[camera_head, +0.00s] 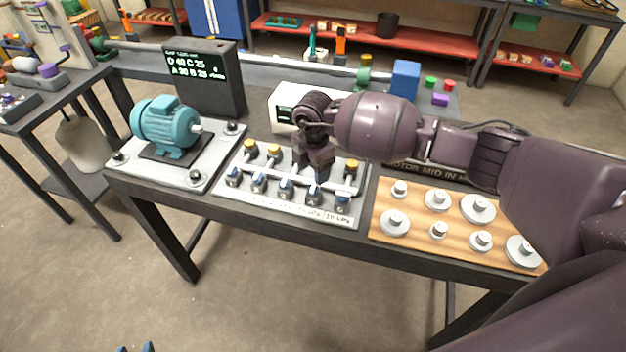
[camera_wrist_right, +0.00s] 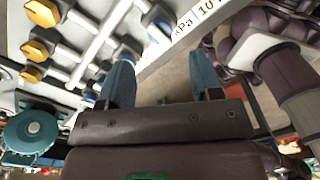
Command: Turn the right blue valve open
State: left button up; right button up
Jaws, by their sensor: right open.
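A pale valve board (camera_head: 290,208) lies on the table with a row of blue valves along its front edge. The rightmost blue valve (camera_head: 342,203) is in clear view at the board's front right corner. My right gripper (camera_head: 317,182) points down over the right part of the board, just left of that valve and close to the neighbouring blue valve (camera_head: 313,195). In the right wrist view the blue fingers (camera_wrist_right: 160,68) are spread, with nothing held between them. I cannot tell whether they touch a valve.
Yellow-handled valves (camera_head: 274,151) stand at the board's back. A teal motor (camera_head: 167,124) on a plate is left of it. A wooden board with metal weights (camera_head: 437,199) lies right, under my right arm. A dark display (camera_head: 205,80) and a white meter (camera_head: 283,108) stand behind.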

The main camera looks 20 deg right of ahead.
aim_at(313, 189)
jog(key=shift+r, duration=2.1)
